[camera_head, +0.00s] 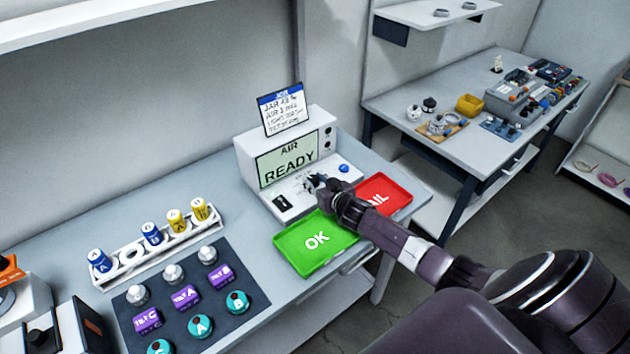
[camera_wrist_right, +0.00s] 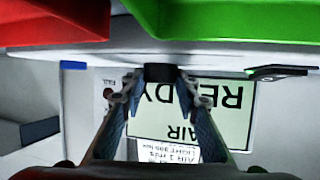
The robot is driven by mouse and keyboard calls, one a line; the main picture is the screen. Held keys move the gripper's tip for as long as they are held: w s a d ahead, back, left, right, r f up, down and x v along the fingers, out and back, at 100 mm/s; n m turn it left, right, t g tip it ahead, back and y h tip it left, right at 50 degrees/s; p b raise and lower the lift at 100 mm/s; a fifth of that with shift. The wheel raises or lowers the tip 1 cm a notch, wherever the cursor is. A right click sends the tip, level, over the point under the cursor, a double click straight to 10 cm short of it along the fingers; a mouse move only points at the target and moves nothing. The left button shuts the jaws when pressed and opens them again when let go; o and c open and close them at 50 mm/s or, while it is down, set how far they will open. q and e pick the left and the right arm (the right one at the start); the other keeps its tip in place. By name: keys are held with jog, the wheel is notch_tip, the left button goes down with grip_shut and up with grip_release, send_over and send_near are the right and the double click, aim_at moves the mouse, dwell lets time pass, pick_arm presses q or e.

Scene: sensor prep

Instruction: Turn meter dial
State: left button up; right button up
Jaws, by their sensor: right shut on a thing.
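The meter (camera_head: 243,160) is a white box on the bench, with a lit screen (camera_head: 288,160) reading "AIR READY". My right gripper (camera_head: 318,183) reaches in over the trays to the meter's lower front panel. In the right wrist view, the fingers (camera_wrist_right: 160,82) are shut on a small black dial (camera_wrist_right: 160,72), with the screen showing upside down behind it. In the head view the dial is mostly hidden by the gripper, and its pointer setting cannot be read. My left gripper is not in view.
A green OK tray (camera_head: 290,243) and a red FAIL tray (camera_head: 398,192) lie in front of the meter, under my right arm. A blue button (camera_head: 344,168) sits right of the gripper. A dark mat (camera_head: 240,268) with sensors and a white jar rack (camera_head: 130,262) stand left.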

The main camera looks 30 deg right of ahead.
jog(key=shift+d+r+n+y, duration=0.1)
jog(key=shift+d+n+y, duration=0.05)
jog(key=shift+n+y, duration=0.25)
jog(key=shift+d+n+y, duration=0.15)
jog(key=shift+n+y, duration=0.45)
jog(key=shift+d+n+y+b, duration=0.1)
jog(key=shift+n+y+b, duration=0.2)
jog(key=shift+n+y, duration=0.35)
jog(key=n+y+b, duration=0.1)
jog(key=b, duration=0.1)
jog(key=n+y+b, duration=0.1)
jog(key=y+b, duration=0.1)
jog(key=n+g+y+b, duration=0.1)
jog(key=b, duration=0.1)
jog(key=shift+w+d+f+n+y, duration=0.15)
jog(key=shift+f+n+y, duration=0.1)
jog(key=shift+n, duration=0.1)
jog(key=shift+r+n+g+y+b, duration=0.25)
jog(key=shift+n+y+b, duration=0.3)
jog(key=shift+b, duration=0.45)
jog(key=o, duration=1.1)
jog(key=shift+f, duration=0.1)
